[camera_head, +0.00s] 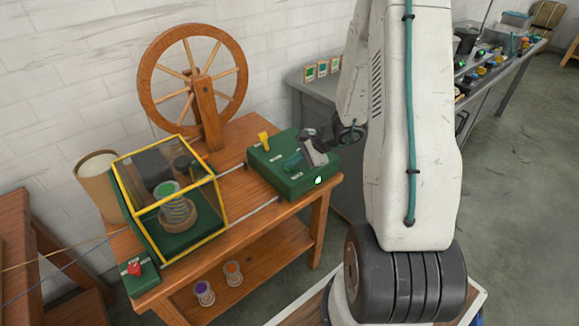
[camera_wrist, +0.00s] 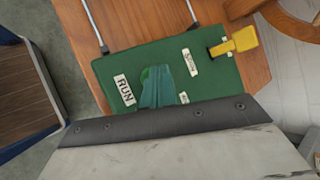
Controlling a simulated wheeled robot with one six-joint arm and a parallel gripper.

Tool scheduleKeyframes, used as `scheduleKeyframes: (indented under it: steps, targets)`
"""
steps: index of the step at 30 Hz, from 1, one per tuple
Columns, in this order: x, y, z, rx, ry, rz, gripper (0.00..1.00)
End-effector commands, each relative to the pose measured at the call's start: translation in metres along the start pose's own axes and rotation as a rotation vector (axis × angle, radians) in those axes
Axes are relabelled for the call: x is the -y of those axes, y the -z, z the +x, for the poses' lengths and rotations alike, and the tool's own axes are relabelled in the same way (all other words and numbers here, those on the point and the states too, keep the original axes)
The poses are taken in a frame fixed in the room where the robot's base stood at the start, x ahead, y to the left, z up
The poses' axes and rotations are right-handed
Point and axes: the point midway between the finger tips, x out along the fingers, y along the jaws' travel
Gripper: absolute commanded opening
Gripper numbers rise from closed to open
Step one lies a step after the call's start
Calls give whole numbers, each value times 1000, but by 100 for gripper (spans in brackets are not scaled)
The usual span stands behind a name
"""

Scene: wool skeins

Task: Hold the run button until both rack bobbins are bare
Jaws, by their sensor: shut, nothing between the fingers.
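The green control box (camera_head: 290,178) sits on the right part of the wooden bench. My gripper (camera_head: 294,161) is shut and empty, its tips down at the box top. In the wrist view, the teal fingertips (camera_wrist: 158,90) cover most of a round green button (camera_wrist: 146,76) beside the RUN label (camera_wrist: 124,90). Contact looks likely, but how far the button is pressed is hidden. A wound bobbin (camera_head: 178,212) with a green top stands inside the yellow-framed clear guard. Two threads, yellowish and blue, run off the left edge. I cannot see a rack with bobbins at their far ends.
A yellow lever (camera_wrist: 236,44) stands on the box, and a pale lamp (camera_head: 318,180) shows on its front. A red knob (camera_head: 134,268) is at the bench's left corner. Purple (camera_head: 204,292) and orange (camera_head: 233,272) spools stand on the lower shelf. A wooden wheel (camera_head: 192,80) rises behind.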

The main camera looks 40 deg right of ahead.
Motion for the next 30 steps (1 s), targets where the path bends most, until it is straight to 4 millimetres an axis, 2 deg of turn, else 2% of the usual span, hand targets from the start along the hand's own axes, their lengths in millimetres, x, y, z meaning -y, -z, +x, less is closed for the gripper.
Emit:
scheduleKeyframes:
  steps: [11, 22, 30]
  targets:
    - [0, 0, 0, 0, 0, 0, 0]
    - [9, -8, -12, -1, 0, -1, 0]
    - [9, -9, -13, 0, 0, 0, 0]
